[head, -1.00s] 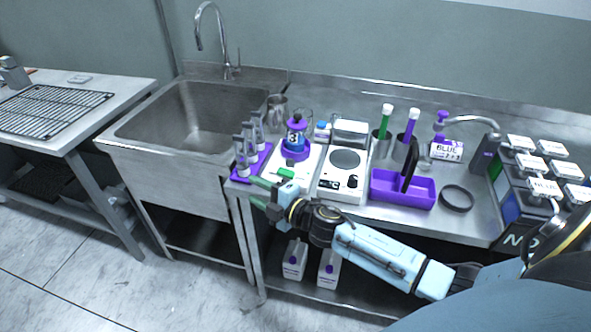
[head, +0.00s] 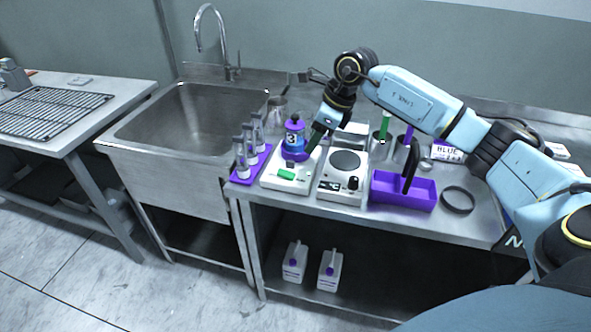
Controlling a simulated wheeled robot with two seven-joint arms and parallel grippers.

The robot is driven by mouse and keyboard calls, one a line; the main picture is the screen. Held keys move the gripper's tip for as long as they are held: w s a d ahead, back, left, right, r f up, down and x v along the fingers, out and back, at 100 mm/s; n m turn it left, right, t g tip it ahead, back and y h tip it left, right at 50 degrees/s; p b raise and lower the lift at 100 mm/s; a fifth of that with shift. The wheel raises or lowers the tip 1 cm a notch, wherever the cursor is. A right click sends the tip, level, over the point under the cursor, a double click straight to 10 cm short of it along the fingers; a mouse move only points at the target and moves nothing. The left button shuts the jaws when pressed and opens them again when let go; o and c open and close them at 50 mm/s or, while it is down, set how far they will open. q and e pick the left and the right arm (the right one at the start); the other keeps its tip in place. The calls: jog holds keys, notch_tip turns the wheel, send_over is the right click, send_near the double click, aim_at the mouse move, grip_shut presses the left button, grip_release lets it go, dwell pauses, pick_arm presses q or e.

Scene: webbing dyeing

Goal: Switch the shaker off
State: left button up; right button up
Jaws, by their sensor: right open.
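The shaker (head: 272,181) is a white box on the steel bench, just right of the sink. A green switch (head: 286,174) shows on its front part. On top, a purple holder carries a blue bottle (head: 294,141) with a purple cap and the number 3. My right gripper (head: 316,138) is open, pointing down close to the right of the bottle, above and behind the switch. I cannot tell whether its fingers touch the bottle; they look empty. My left gripper is out of view.
A white hotplate (head: 342,188) stands right of the shaker, then a purple tray (head: 404,202) and a black ring (head: 457,199). A purple rack (head: 248,174) with several tubes stands at the left. The sink (head: 190,122) is farther left.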

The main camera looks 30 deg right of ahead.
aim_at(291, 175)
jog(key=x, duration=1.2)
jog(key=shift+a+f, duration=0.15)
grip_shut()
jog(key=shift+w+a+r+g+h, duration=0.25)
jog(key=shift+w+r+g+h, duration=0.1)
jog(key=shift+g+h, duration=0.35)
jog(key=shift+w+a+g+h, duration=0.2)
jog(key=shift+g+h, duration=0.5)
jog(key=shift+g, duration=0.3)
grip_release()
jog(key=shift+r, duration=0.1)
jog(key=shift+r, duration=0.1)
